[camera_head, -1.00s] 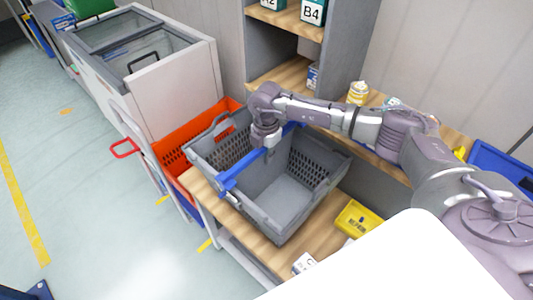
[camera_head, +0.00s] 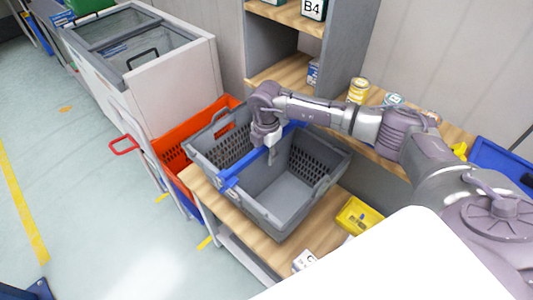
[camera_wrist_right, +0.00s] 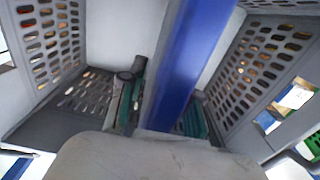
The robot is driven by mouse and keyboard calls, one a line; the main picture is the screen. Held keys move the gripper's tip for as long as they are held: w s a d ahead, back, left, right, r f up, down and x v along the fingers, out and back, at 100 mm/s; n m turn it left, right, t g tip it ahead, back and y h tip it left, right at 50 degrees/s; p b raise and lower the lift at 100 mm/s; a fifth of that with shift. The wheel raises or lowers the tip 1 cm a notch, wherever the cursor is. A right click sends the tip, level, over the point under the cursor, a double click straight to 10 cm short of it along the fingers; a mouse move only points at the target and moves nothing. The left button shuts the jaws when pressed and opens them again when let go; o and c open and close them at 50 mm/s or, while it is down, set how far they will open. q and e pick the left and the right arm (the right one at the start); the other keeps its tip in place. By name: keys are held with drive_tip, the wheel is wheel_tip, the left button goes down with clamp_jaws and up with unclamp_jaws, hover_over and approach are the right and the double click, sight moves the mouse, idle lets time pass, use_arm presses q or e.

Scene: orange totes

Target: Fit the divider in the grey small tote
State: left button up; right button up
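The grey small tote (camera_head: 290,220) stands on the wooden shelf top, open side up. The blue divider (camera_head: 243,167) spans the inside of the tote near its rim, running from the front left side toward the back. My right gripper (camera_head: 270,148) is above the tote, pointing down over the divider. In the right wrist view the blue divider (camera_wrist_right: 185,70) runs between the two green-padded fingers (camera_wrist_right: 165,105), with narrow gaps beside it. The fingers look open around it. How far the divider's lower edge sits down is hidden. My left gripper is not in view.
An orange tote (camera_head: 172,158) stands left of the grey one. A yellow bin (camera_head: 357,216) and a small white box (camera_head: 304,260) are on the right. Cans (camera_head: 357,91) stand behind my right arm. A shelf unit (camera_head: 338,60) rises behind. The floor at left is clear.

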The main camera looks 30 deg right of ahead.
wheel_tip(320, 180, up, 2)
drive_tip(key=shift+w, duration=0.1)
wheel_tip(320, 180, up, 11)
drive_tip(key=b, duration=0.3)
drive_tip(key=shift+r, duration=0.1)
